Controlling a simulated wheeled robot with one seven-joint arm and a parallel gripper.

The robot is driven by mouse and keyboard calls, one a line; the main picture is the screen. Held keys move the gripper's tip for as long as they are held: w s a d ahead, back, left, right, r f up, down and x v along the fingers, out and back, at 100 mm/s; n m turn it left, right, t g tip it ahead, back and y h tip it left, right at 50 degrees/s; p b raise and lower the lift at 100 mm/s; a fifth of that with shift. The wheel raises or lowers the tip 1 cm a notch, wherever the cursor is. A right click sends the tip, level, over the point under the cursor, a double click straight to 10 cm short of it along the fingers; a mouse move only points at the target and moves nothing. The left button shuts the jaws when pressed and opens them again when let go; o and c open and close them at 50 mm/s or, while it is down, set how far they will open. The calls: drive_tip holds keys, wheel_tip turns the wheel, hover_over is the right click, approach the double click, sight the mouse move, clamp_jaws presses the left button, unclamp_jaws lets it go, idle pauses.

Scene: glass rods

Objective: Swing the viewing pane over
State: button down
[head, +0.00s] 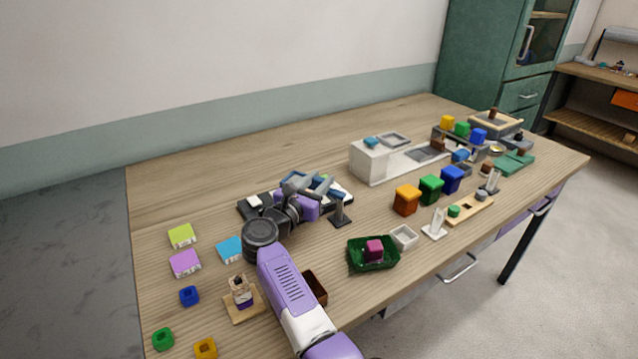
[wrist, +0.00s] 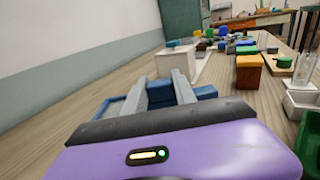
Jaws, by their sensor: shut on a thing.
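A blue framed piece, which looks like the viewing pane (head: 325,181), is at the far side of a black and white base (head: 252,203) left of the table's middle. My gripper (head: 312,187) reaches over this base and hides much of it. In the wrist view my gripper's grey fingers (wrist: 170,88) are close together on a blue part. More of the blue frame (wrist: 112,106) shows left of the fingers, and a blue block (wrist: 205,92) shows right of them. The pane's hinge and exact tilt are hidden.
A white box-ended stand (head: 370,164) is beyond the gripper to the right. A small dark stand (head: 341,214) is close on its right. A green tray (head: 368,262) holds a magenta cube. Orange, green and blue boxes stand further right. The table behind the base is clear.

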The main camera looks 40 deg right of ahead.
sight(319, 179)
drive_tip(key=c, duration=1)
unclamp_jaws()
wheel_tip(319, 179, up, 20)
